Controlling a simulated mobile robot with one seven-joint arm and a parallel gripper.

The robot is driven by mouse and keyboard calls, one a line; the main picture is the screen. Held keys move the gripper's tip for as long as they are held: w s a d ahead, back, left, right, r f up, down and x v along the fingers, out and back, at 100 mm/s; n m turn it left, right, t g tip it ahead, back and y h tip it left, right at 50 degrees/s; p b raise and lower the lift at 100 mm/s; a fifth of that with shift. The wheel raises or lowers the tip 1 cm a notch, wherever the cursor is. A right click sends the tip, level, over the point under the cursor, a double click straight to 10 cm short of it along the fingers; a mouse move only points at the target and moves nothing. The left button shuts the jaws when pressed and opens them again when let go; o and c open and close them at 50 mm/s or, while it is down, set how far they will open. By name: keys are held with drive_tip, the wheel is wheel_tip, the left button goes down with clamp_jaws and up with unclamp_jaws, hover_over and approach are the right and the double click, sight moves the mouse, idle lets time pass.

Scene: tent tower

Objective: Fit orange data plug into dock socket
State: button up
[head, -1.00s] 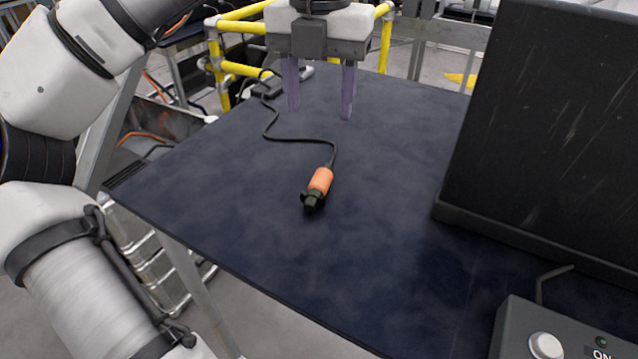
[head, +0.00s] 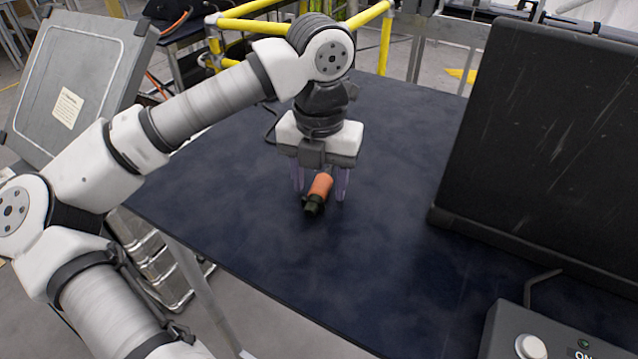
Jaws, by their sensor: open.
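The orange data plug (head: 320,186) lies on the dark blue table top, its dark connector end (head: 313,206) pointing toward the near side. My gripper (head: 320,192) points down over it, with one translucent purple finger on each side of the orange body. The jaws are open, and a gap shows between the plug and the right finger. Whether the left finger touches it I cannot tell. Most of the plug's black cable is hidden behind my gripper and arm. No dock socket can be made out.
A large black case or panel (head: 540,140) stands at the right of the table (head: 400,270). A grey box with a white button (head: 530,347) is at the bottom right. Yellow railing (head: 250,25) is behind. The table's middle and front are clear.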

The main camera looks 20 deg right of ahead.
drive_tip(key=shift+f, duration=0.25)
drive_tip(key=c, duration=1.1)
drive_tip(key=shift+r, duration=0.1)
